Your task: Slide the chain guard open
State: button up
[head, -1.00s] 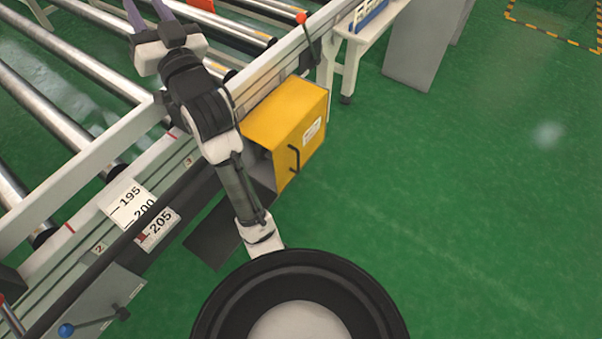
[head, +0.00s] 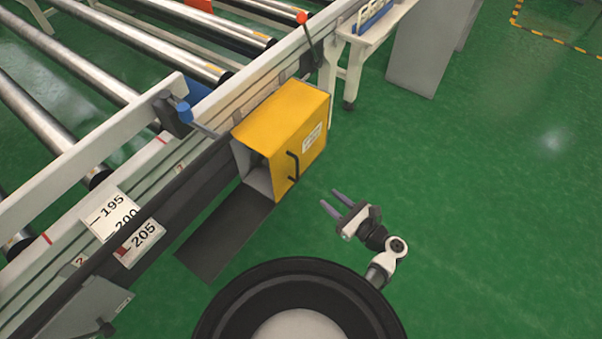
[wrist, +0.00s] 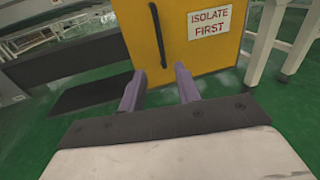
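The chain guard (head: 283,118) is a yellow box on the side rail of the roller conveyor, with a grey open end facing left. A black bar handle (head: 293,166) stands on its front face. My gripper (head: 334,202) is open and empty, to the right of and below the handle, apart from it. In the wrist view, the guard's yellow face (wrist: 185,58) lies ahead with an "ISOLATE FIRST" sign (wrist: 209,21). The handle (wrist: 158,36) shows just beyond and left of the gap between my two purple fingers (wrist: 159,78).
A dark flat plate (head: 222,240) extends below the rail, left of the guard. White table legs (head: 352,75) stand behind the guard. Green floor (head: 470,200) to the right is clear.

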jog(key=p+x, duration=0.1)
jog(key=x, duration=1.2)
jog(key=shift+w+a, duration=0.15)
jog(key=shift+c, duration=0.3)
grip_shut()
